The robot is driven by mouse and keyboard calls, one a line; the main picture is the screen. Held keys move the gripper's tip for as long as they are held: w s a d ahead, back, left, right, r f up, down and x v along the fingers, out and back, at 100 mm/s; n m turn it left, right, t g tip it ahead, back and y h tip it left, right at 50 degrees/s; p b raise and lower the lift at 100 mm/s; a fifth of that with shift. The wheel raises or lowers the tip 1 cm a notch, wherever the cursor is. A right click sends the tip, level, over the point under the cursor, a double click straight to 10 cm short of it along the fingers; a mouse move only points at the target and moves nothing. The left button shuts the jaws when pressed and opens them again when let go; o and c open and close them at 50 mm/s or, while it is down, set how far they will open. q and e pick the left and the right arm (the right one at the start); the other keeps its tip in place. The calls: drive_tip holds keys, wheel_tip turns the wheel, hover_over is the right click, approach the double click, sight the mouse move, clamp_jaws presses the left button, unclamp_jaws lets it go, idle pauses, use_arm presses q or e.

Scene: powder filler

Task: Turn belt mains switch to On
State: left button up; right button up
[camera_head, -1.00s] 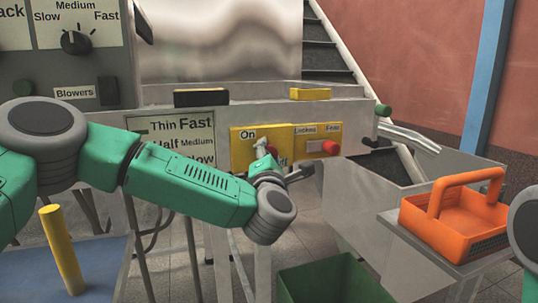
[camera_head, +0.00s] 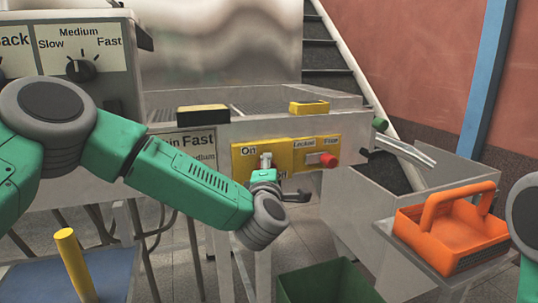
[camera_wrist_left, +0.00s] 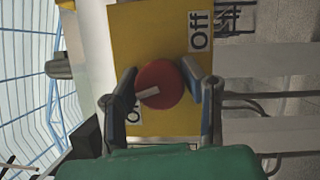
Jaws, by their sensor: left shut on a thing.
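The belt mains switch is a round red knob (camera_wrist_left: 160,83) with a white pointer mark, on a yellow plate (camera_wrist_left: 150,30). In the left wrist view the mark points left, close to the partly covered "On" label (camera_wrist_left: 132,106); the "Off" label (camera_wrist_left: 200,30) is at upper right. My left gripper (camera_wrist_left: 160,92) is shut on the knob, a finger on each side. In the head view the gripper (camera_head: 270,172) is at the yellow panel (camera_head: 243,168), below and right of the "On" label (camera_head: 249,150); it hides the knob. My right gripper is not in view.
A black block (camera_head: 203,114) and yellow block (camera_head: 309,107) sit above. An orange basket (camera_head: 452,228) is at right, a green bin (camera_head: 328,284) below.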

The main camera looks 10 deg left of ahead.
use_arm(q)
drive_tip(key=m+g+p, duration=0.2)
drive_tip(key=m+p, duration=0.2)
drive_tip(key=p, duration=0.3)
drive_tip(key=m+g+y+p, duration=0.1)
drive_tip(key=m+g+p, duration=0.1)
drive_tip(key=m+p, duration=0.3)
drive_tip(key=shift+s+d+f+p, duration=0.1)
drive_tip(key=shift+s+p, duration=0.05)
drive_tip(key=shift+p, duration=0.7)
drive_tip(key=shift+f+m+g+y+p, duration=0.2)
drive_tip(key=shift+m+g+y+p, duration=0.15)
drive_tip(key=shift+m+p, duration=0.6)
drive_tip(key=o, duration=0.9)
drive_tip(key=shift+o, duration=1.1)
drive_tip(key=shift+r, duration=0.1)
